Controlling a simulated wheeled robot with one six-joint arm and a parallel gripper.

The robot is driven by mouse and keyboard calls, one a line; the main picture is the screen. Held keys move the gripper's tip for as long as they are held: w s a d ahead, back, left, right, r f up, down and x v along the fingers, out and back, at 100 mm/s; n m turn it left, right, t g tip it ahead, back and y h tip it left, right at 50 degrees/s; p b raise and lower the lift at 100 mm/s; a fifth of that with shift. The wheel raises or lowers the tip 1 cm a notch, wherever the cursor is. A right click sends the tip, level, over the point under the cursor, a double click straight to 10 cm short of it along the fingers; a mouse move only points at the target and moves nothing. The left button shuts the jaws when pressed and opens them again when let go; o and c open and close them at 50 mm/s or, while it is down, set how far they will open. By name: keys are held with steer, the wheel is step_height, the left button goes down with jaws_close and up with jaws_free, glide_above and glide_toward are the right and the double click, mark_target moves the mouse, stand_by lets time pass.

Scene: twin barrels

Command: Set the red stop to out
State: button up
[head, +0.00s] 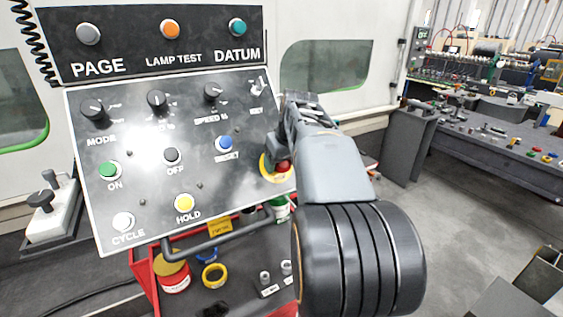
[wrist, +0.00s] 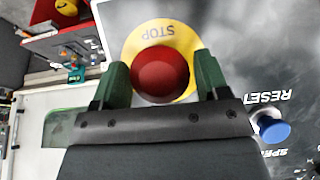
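The red stop (head: 283,167) is a round mushroom button on the lower right of the tilted grey control panel (head: 138,195). A yellow ring (head: 268,172) lies around it. In the wrist view the red stop (wrist: 160,73) sits in front of the yellow ring marked STOP (wrist: 158,32). My gripper (wrist: 162,62) has its two green fingers on either side of the red stop, with some space at each side. It is open and not closed on the button. In the head view my arm hides part of the stop and the fingertips.
The blue RESET button (head: 224,143) is close to the stop, also seen in the wrist view (wrist: 272,130). The yellow HOLD button (head: 184,203) is lower left. A dark handle bar (head: 220,235) runs below the panel, above a red bin (head: 145,272) with small parts.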

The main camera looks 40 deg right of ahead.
steer(key=c, duration=1)
steer(key=shift+s+r, duration=0.55)
steer(key=shift+s, duration=0.15)
steer(key=o, duration=0.9)
steer(key=shift+o, duration=1.4)
steer(key=shift+s, duration=0.1)
steer(key=shift+o, duration=0.6)
steer(key=shift+r, duration=0.1)
steer(key=v, duration=1.3)
steer(key=shift+r, duration=0.35)
steer(key=shift+a, duration=0.1)
